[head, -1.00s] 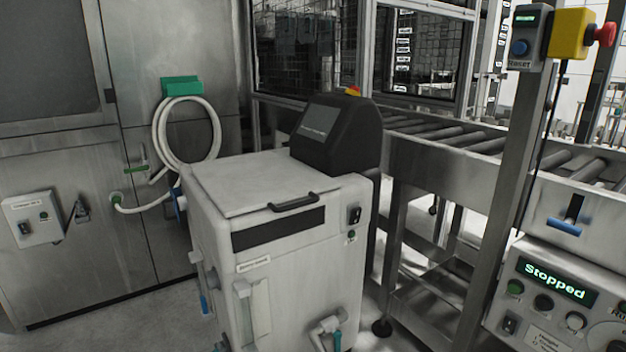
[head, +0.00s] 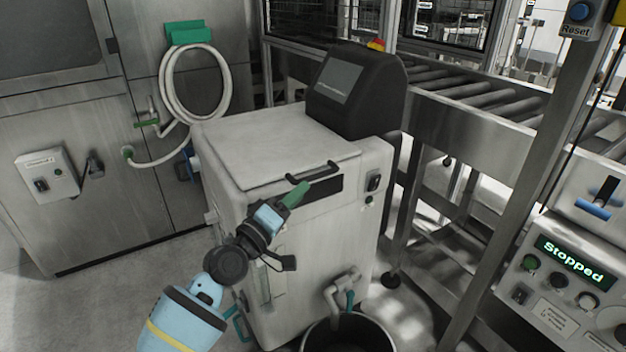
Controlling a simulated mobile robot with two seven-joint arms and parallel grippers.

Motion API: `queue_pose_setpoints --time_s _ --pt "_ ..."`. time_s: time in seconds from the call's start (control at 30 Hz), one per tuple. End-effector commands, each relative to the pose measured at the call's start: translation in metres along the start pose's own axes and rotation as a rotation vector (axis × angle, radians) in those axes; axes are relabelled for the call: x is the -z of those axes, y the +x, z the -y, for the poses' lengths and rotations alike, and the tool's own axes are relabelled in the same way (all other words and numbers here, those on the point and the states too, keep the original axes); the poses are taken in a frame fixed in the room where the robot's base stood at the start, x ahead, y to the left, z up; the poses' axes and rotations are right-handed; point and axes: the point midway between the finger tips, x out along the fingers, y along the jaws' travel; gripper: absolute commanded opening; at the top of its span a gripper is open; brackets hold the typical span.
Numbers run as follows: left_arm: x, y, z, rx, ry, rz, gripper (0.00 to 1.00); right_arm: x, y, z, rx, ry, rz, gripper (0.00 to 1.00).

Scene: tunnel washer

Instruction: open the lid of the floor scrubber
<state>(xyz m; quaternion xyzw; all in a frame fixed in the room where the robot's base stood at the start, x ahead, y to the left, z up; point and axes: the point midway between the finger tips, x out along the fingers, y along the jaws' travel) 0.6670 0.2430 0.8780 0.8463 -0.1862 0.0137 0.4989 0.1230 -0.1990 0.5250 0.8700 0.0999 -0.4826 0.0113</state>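The floor scrubber (head: 235,175) is a pale, boxy machine with a dark console (head: 358,90) at its back right. Its flat lid (head: 270,145) is closed and lies level on top. A black bar handle (head: 313,172) sits at the lid's front edge. My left gripper (head: 298,190), with green fingers, is in front of the scrubber, just below the handle in the picture. Whether it touches the handle is unclear. The fingers overlap from this angle, so their opening does not show. My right gripper is not in view.
A dark round bucket (head: 350,335) stands under the drain pipe (head: 340,290) at the scrubber's front. A roller conveyor (head: 480,95) and a steel post (head: 530,190) are to the right. A coiled hose (head: 193,85) hangs on the steel cabinet behind. Floor is clear at the left.

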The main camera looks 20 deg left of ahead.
Motion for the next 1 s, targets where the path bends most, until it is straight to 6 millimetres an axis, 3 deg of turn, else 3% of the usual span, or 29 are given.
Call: queue_pose_setpoints --time_s 0.33,0.77,1.0 --pt "-0.001 0.047 0.0 0.0 0.0 0.001 0.34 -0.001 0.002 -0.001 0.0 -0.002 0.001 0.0" --pt "-0.001 0.057 0.0 0.0 0.001 0.002 0.34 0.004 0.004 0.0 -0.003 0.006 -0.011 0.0" --pt "-0.001 0.056 0.0 0.0 0.001 0.001 0.05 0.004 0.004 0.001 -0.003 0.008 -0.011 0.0"
